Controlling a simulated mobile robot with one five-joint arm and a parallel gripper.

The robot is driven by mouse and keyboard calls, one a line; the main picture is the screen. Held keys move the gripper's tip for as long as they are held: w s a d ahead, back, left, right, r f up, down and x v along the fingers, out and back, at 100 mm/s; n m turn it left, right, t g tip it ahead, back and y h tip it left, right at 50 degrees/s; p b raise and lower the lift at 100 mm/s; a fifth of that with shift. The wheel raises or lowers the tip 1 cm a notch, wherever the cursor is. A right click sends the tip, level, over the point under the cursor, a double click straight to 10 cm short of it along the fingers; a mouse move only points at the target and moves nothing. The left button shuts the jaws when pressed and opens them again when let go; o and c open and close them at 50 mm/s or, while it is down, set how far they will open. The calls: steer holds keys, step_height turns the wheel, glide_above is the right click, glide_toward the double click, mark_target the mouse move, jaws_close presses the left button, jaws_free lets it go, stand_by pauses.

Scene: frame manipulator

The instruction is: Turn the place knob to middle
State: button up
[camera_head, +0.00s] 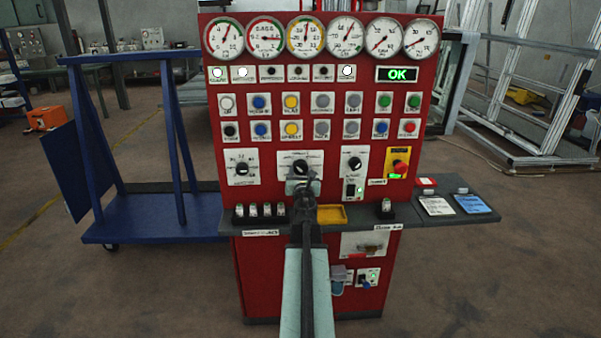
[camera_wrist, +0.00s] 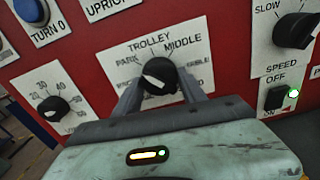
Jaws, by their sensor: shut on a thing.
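The place knob (camera_wrist: 158,75) is a round black knob with a white mark on its face, on a white plate (camera_wrist: 118,62) reading TROLLEY, PARK and MIDDLE. The label at its right is partly hidden. MIDDLE stands at the knob's upper right, PARK at its upper left. I cannot tell surely which label the mark points at. My gripper (camera_wrist: 161,84) is shut on the knob, one finger on each side. In the head view my gripper (camera_head: 302,184) is in front of the middle plate (camera_head: 293,157) and hides its lower part.
A dial knob (camera_wrist: 54,107) with numbers is at the left, and a speed knob (camera_wrist: 294,31) is at the right with a lit switch (camera_wrist: 276,97) below it. A red emergency button (camera_head: 400,168) is further right. A grey shelf (camera_head: 440,212) juts out below, holding a yellow tray (camera_head: 332,215).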

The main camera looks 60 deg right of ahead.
steer(key=m, duration=0.4)
steer(key=shift+w+a, duration=0.1)
steer(key=shift+a, duration=0.05)
steer(key=m, duration=0.4)
steer(key=shift+m, duration=0.3)
steer(key=m, duration=0.4)
steer(key=shift+r+m, duration=0.1)
steer(key=shift+m, duration=2)
steer(key=o, duration=1.4)
steer(key=shift+c, duration=0.2)
